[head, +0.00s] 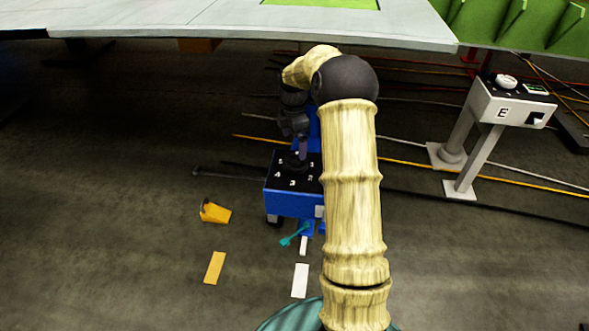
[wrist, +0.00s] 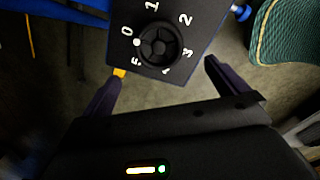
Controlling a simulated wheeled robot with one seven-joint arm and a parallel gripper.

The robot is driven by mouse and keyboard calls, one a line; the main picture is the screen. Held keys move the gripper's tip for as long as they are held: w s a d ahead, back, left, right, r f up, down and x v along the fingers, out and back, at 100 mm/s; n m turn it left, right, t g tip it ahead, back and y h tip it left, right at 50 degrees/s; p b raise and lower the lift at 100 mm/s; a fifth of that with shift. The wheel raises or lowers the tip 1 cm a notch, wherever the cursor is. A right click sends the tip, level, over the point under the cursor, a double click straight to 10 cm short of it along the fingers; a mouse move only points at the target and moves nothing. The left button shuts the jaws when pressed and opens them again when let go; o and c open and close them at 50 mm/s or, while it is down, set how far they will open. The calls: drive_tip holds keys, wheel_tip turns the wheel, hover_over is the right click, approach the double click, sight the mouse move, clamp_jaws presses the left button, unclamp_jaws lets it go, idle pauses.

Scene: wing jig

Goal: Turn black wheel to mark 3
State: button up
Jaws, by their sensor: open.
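The black wheel (wrist: 158,45) sits on the dark top panel (wrist: 118,55) of a blue box (head: 292,203). White digits 0 to 5 ring it in the wrist view. A white dot on the wheel's rim lies between 0 and 5, nearer 0. Mark 3 (wrist: 188,53) is on the wheel's right side in that view. My gripper (wrist: 163,70) is open, its two fingers apart and empty, with the wheel beyond the gap between them. In the head view my gripper (head: 302,147) is just above the panel and partly covers the wheel; contact cannot be told.
A large pale wing panel (head: 250,22) spans the top of the head view above my arm. A grey stand marked E (head: 500,112) is at the right. A yellow object (head: 215,211) and a teal item (head: 294,235) lie near the box. Cables cross the floor.

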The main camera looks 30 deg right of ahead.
sight(295, 161)
drive_tip(key=shift+w+d+f, duration=0.1)
drive_tip(key=shift+d+f, duration=0.1)
drive_tip(key=shift+r, duration=0.1)
wheel_tip(295, 161, down, 8)
drive_tip(key=shift+r+b, duration=0.2)
drive_tip(key=shift+b, duration=1.05)
drive_tip(key=c, duration=1)
